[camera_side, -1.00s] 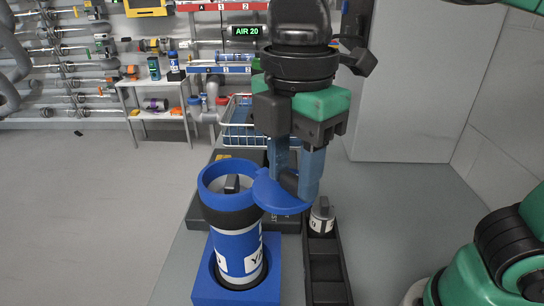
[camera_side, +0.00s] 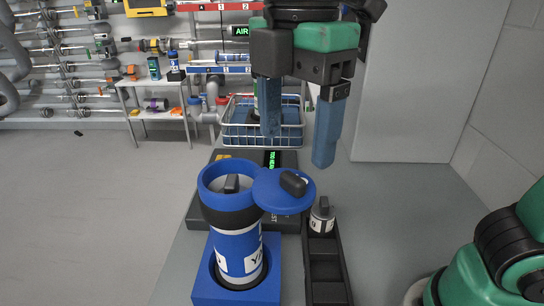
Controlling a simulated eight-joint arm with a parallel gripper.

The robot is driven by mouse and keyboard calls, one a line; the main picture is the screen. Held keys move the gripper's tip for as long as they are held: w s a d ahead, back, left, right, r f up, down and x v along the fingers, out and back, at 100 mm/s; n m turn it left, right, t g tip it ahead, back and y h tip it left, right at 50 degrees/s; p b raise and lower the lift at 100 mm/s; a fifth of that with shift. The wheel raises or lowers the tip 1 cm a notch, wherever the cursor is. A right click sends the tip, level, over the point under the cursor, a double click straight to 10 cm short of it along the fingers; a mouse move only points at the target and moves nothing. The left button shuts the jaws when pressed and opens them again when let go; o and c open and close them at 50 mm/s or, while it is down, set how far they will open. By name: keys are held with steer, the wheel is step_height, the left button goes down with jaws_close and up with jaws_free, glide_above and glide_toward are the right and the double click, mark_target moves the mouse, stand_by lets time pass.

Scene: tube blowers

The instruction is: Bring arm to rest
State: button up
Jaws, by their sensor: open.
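My gripper (camera_side: 297,150) hangs in the upper middle with its two blue fingers spread apart and nothing between them. It is above and behind the blue lid (camera_side: 270,196) with a black handle (camera_side: 293,183). The lid is swung out to the right of a blue and white canister (camera_side: 238,246), whose blue ring-shaped mouth is open. The canister stands upright in a blue square holder (camera_side: 205,292).
A black rack (camera_side: 326,272) with a small white and black capsule (camera_side: 321,217) stands to the right. A wire basket (camera_side: 235,137) with blue contents sits behind, beyond a dark base unit (camera_side: 205,210) with a green display. Shelves with tools stand at the back left.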

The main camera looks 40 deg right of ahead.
steer(key=shift+r, duration=0.6)
steer(key=w+d+f+m+t, duration=0.2)
steer(key=d+f+m, duration=0.2)
steer(key=f+m, duration=0.1)
steer(key=w+d+f+m+t, duration=0.2)
steer(key=d+f+m, duration=0.3)
steer(key=m, duration=0.1)
steer(key=w+d+f+m+t, duration=0.2)
steer(key=d+f+m+t, duration=0.1)
steer(key=f+m, duration=0.3)
steer(key=shift+d, duration=0.65)
